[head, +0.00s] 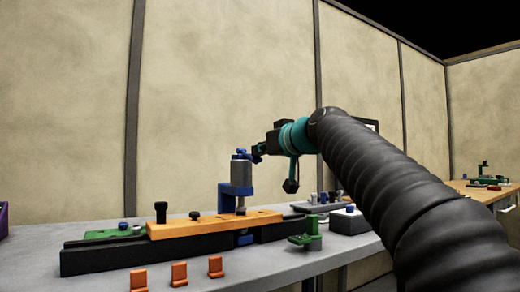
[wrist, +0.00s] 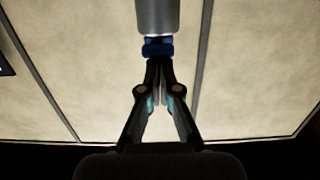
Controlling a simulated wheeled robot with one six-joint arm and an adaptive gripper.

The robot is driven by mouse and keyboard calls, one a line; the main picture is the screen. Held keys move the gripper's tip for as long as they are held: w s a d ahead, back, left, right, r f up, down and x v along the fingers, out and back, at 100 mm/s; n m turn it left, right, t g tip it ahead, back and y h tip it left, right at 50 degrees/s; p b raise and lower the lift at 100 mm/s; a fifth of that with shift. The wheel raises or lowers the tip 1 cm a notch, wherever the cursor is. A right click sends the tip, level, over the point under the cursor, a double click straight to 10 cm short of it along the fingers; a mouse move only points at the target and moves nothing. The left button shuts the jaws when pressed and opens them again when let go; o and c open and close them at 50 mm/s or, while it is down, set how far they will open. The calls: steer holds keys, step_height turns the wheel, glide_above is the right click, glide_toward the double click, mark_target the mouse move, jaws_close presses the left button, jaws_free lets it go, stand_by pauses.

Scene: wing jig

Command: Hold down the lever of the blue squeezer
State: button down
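The blue squeezer (head: 235,190) stands upright at the orange bar, a blue C-shaped frame with a grey cylinder on top. Its small blue lever (head: 241,152) is at the cylinder's upper end. In the wrist view the grey cylinder (wrist: 157,15) enters from the top edge and ends in a blue part (wrist: 157,47). My gripper (head: 259,153) is at the height of the cylinder's top, just right of it. Its fingertips (wrist: 159,62) are together, right at the blue part. I cannot tell whether they touch it. Nothing shows held between them.
The orange bar (head: 190,226) lies on a black rail (head: 110,260) along the grey table (head: 285,266). Orange clips (head: 179,274) stand in front. A green clamp (head: 307,236) and a white-sided box (head: 348,222) stand to the right. A wall rises behind.

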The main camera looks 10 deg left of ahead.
steer(key=r+b+v, duration=0.1)
steer(key=v, duration=1)
steer(key=shift+s, duration=0.2)
steer(key=shift+d, duration=0.15)
